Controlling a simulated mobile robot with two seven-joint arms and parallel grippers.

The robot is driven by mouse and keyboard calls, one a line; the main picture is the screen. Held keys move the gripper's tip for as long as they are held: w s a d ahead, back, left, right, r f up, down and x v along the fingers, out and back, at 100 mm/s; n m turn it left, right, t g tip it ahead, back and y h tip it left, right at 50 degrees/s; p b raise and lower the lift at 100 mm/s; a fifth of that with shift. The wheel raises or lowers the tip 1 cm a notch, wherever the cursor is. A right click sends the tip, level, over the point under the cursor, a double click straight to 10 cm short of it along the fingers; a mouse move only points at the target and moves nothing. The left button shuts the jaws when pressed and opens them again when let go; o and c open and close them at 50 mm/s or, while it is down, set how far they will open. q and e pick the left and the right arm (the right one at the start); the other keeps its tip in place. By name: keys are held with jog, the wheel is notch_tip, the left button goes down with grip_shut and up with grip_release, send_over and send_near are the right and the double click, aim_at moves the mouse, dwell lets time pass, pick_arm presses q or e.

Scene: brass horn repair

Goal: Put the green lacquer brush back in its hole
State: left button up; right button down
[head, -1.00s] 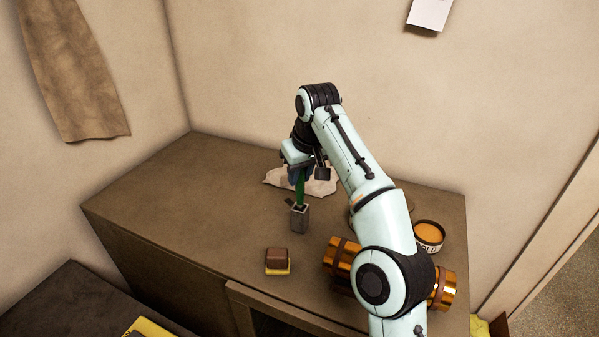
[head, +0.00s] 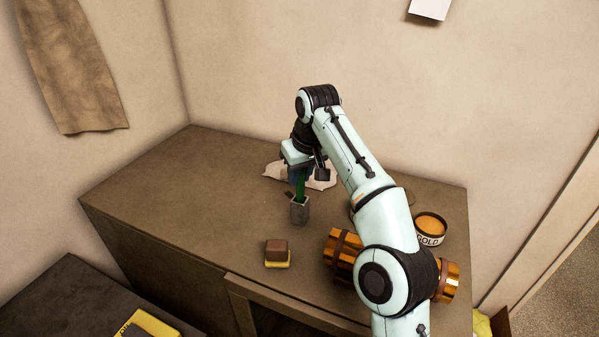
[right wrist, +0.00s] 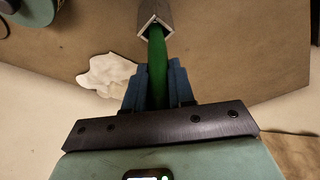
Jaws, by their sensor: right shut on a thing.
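The green lacquer brush (head: 300,184) is upright, with its lower end at the mouth of a small grey square holder (head: 299,214) on the bench. My right gripper (head: 299,172) is above the holder, shut on the brush. In the right wrist view the green brush (right wrist: 157,62) runs between the blue fingers (right wrist: 157,84) to the open top of the holder (right wrist: 154,24). Its lower tip appears to be inside the opening; how deep it sits I cannot tell. My left gripper is not in view.
A white cloth (head: 318,177) lies behind the holder. A brown and yellow block (head: 277,254) sits in front of it. The bench's left side is clear.

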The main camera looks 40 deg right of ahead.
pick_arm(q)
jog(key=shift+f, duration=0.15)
pick_arm(e)
jog(key=shift+f, duration=0.15)
jog(key=c, duration=0.9)
grip_release()
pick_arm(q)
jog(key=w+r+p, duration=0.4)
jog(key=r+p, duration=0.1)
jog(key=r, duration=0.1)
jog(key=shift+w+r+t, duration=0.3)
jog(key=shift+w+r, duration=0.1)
pick_arm(e)
jog(key=v, duration=1.3)
jog(key=shift+r, duration=0.2)
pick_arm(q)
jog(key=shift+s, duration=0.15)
